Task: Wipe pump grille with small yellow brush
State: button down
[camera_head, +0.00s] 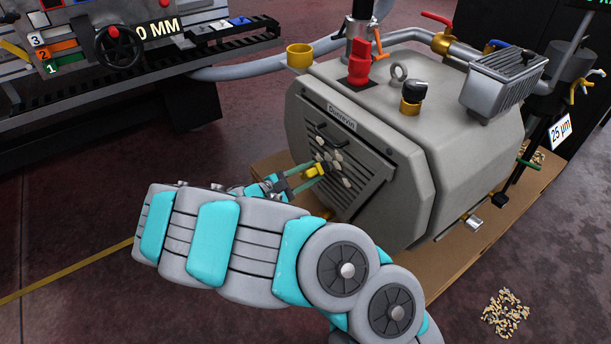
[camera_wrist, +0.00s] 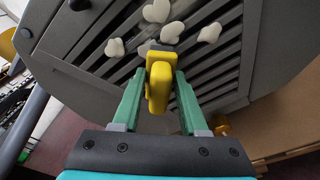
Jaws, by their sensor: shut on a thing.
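The grey pump (camera_head: 375,120) stands on a wooden pallet, its slatted grille (camera_head: 345,165) facing my arm. Several pale, whitish clumps (camera_head: 345,183) lie on the grille; they also show in the wrist view (camera_wrist: 157,11). My gripper (camera_head: 305,177) is shut on the small yellow brush (camera_wrist: 159,88), holding it between two green fingers. The brush's dark head end (camera_wrist: 161,50) is at the grille slats, close to the clumps. I cannot tell whether the bristles touch the slats.
The pallet (camera_head: 440,268) sticks out under the pump. A pile of chips (camera_head: 506,312) lies on the floor at right. A machine with a handwheel (camera_head: 119,46) stands at upper left, and a grey hose (camera_head: 255,68) runs towards the pump. Floor at lower left is clear.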

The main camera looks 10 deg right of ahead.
aim_at(330, 169)
jog(key=shift+b+x, duration=0.4)
jog(key=shift+x, duration=0.6)
dwell(0.6)
jog(key=shift+s+r, duration=0.1)
jog(key=shift+s, duration=0.05)
